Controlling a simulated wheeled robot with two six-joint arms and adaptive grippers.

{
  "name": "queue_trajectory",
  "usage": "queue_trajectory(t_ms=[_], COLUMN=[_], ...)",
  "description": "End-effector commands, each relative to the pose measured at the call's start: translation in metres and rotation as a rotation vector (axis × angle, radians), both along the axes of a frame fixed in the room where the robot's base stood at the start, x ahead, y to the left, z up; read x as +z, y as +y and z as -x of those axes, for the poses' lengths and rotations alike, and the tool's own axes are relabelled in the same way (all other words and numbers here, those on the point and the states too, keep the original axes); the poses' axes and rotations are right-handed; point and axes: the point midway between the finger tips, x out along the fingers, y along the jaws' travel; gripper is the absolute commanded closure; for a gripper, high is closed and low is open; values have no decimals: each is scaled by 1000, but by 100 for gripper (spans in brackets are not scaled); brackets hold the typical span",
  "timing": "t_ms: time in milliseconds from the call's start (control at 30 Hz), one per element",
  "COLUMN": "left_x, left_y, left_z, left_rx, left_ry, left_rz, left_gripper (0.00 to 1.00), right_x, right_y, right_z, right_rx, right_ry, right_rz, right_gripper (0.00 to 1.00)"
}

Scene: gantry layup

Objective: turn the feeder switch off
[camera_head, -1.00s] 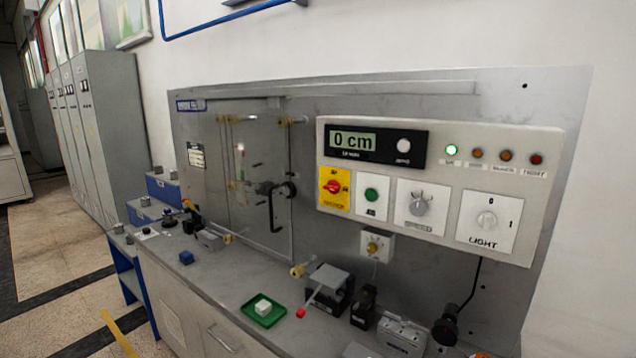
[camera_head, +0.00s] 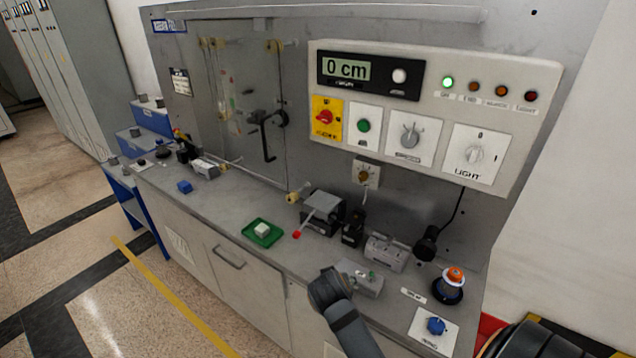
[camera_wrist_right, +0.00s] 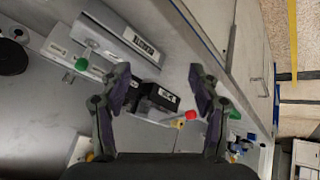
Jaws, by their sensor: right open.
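I cannot read which control is labelled feeder. A small grey box (camera_head: 367,284) with a little toggle and a green light sits on the bench in the head view, partly behind my dark right arm. In the wrist view a grey box with a green button (camera_wrist_right: 81,64) lies left of my right gripper (camera_wrist_right: 158,86). That gripper is open and empty, its fingers apart above the bench, with a labelled black block (camera_wrist_right: 160,97) seen between them. On the wall panel are a red rotary switch (camera_head: 324,117) on yellow and a grey knob (camera_head: 409,135). My left gripper is out of view.
A lever with a red knob (camera_head: 296,235), a green tray (camera_head: 263,233), an orange-topped button (camera_head: 455,275) and a blue knob (camera_head: 436,326) stand on the bench.

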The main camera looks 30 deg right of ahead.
Motion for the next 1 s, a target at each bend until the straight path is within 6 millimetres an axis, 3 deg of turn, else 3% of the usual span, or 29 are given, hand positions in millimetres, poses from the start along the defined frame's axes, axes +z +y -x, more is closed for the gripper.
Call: queue_trajectory(t_ms=[167, 267, 367, 433, 500, 600, 733, 867, 1000], left_x=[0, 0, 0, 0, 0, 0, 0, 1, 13], left_y=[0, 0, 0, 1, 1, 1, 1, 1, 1], left_z=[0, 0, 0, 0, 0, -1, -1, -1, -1], left_rx=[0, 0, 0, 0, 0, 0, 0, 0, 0], left_ry=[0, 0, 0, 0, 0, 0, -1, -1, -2], left_rz=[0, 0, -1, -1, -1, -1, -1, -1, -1], left_gripper=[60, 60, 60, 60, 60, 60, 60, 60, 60], right_x=[46, 86, 148, 204, 256, 312, 346, 351, 355], right_y=[-23, -33, -36, -32, -25, -13, -5, -6, -20], right_z=[-60, -98, -140, -166, -185, -199, -204, -204, -209], right_rx=[-184, -294, -405, -470, -515, -548, -563, -566, -566], right_ry=[-160, -276, -430, -554, -668, -789, -861, -870, -868], right_rz=[102, 176, 266, 336, 399, 462, 502, 510, 514], right_gripper=[38, 38, 38, 38, 38, 38, 38, 38, 38])
